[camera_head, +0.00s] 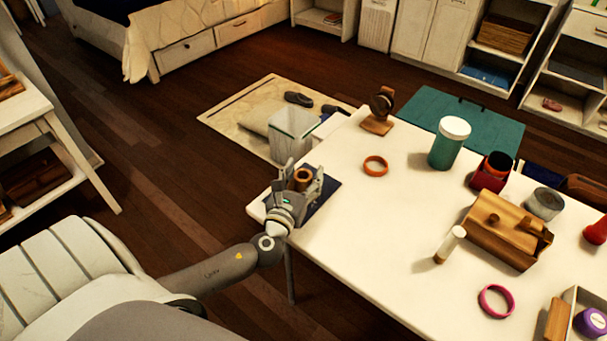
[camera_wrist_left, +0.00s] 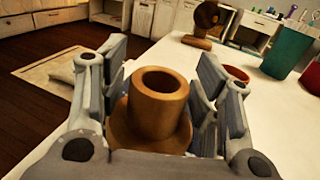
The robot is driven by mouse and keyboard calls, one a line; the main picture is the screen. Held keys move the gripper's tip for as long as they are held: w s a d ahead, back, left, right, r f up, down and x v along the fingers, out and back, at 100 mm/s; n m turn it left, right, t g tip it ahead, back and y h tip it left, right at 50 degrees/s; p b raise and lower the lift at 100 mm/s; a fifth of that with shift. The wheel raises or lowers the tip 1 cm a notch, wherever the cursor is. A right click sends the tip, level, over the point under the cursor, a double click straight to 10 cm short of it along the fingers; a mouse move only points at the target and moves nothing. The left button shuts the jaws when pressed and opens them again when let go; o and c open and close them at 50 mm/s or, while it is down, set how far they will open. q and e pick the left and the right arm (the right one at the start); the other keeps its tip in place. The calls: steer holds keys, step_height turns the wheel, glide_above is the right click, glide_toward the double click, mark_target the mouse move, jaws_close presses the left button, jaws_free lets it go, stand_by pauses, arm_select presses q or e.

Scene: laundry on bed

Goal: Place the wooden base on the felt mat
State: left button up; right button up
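The wooden base (camera_head: 302,180) is a brown, ring-topped cylinder with a wider foot, and it stands upright. In the left wrist view the wooden base (camera_wrist_left: 153,110) sits between the fingers of my left gripper (camera_wrist_left: 163,85). The fingers are spread on either side, with a gap visible at its upper part. In the head view my left gripper (camera_head: 304,183) is over the dark felt mat (camera_head: 327,193), at the table's near-left corner. The base appears to be on the mat, but the gripper hides its lower edge. My right gripper is not in view.
On the white table (camera_head: 350,230) are an orange ring (camera_head: 375,166), a wooden watch stand (camera_head: 377,124), a teal jar (camera_head: 449,145), a wooden box (camera_head: 500,232), a white tube (camera_head: 449,244) and a pink ring (camera_head: 496,301). The table's middle is clear. A bin (camera_head: 292,135) stands beyond the edge.

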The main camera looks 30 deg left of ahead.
arm_select(q)
steer(key=shift+r, duration=0.15)
steer(key=v, duration=1.1)
steer(key=shift+s+d, duration=0.1)
steer(key=shift+s, duration=0.4)
